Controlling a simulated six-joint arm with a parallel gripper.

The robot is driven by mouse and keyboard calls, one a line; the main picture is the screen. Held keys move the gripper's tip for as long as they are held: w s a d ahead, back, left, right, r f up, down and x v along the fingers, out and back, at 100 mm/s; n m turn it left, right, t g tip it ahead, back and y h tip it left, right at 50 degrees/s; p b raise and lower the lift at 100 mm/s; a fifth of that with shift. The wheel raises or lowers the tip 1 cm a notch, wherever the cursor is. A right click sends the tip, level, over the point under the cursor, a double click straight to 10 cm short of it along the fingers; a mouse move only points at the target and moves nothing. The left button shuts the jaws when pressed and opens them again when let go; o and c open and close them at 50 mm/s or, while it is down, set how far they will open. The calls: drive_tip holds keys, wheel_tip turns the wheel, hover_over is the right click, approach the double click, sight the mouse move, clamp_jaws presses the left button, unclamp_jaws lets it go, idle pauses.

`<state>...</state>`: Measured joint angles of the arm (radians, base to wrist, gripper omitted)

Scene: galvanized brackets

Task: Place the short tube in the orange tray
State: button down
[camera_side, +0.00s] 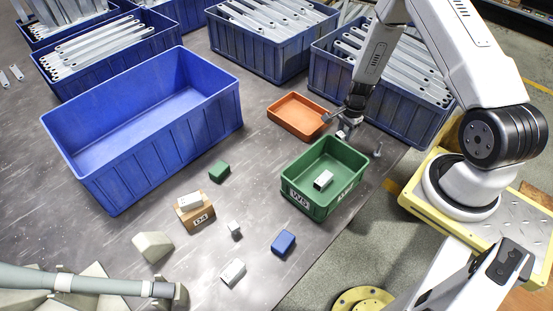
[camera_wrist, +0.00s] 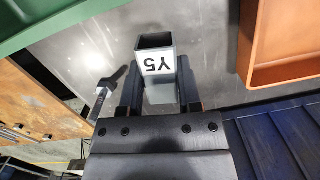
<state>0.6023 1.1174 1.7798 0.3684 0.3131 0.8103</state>
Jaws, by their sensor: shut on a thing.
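The short tube (camera_wrist: 156,64) is a grey, square, hollow piece with a white label reading Y5, upside down in the wrist view. My gripper (camera_wrist: 158,90) is shut on it, one finger on each side. In the side view my gripper (camera_side: 345,124) is just right of the orange tray and behind the green bin, and the tube is small and partly hidden there. The orange tray (camera_side: 296,134) is shallow and looks empty. Its near corner shows at the upper right of the wrist view (camera_wrist: 246,70). I cannot tell the tube's height above the table.
A green bin (camera_side: 294,196) labelled W5 holds a pale block (camera_side: 323,180). A dark bolt-like part (camera_wrist: 106,92) is left of the tube. A large blue bin (camera_side: 212,112) stands empty; blue crates of brackets (camera_side: 268,62) line the back. Several small blocks lie in front.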

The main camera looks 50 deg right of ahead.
drive_tip(key=s+a+r, duration=0.5)
drive_tip(key=s+r, duration=0.3)
drive_tip(key=s, duration=0.3)
drive_tip(key=shift+s+a+r, duration=0.2)
drive_tip(key=shift+s+r, duration=0.15)
drive_tip(key=shift+r, duration=0.05)
drive_tip(key=shift+w, duration=0.15)
drive_tip(key=w, duration=0.3)
drive_tip(key=w+a+n, duration=0.1)
drive_tip(key=w, duration=0.3)
drive_tip(key=w+n, duration=0.1)
drive_tip(key=w, duration=0.3)
drive_tip(key=shift+a+r, duration=0.2)
drive_tip(key=shift+r, duration=0.2)
drive_tip(key=shift+w, duration=0.15)
approach(308, 131)
drive_tip(key=s+a+r, duration=0.2)
drive_tip(key=s+a, duration=0.1)
drive_tip(key=s, duration=0.2)
drive_tip(key=w+f, duration=0.2)
drive_tip(key=w+d+f, duration=0.1)
drive_tip(key=w, duration=0.1)
drive_tip(key=shift+f, duration=0.35)
drive_tip(key=shift+w+d+f, duration=0.25)
drive_tip(key=shift+w+f, duration=0.35)
drive_tip(key=shift+f, duration=0.15)
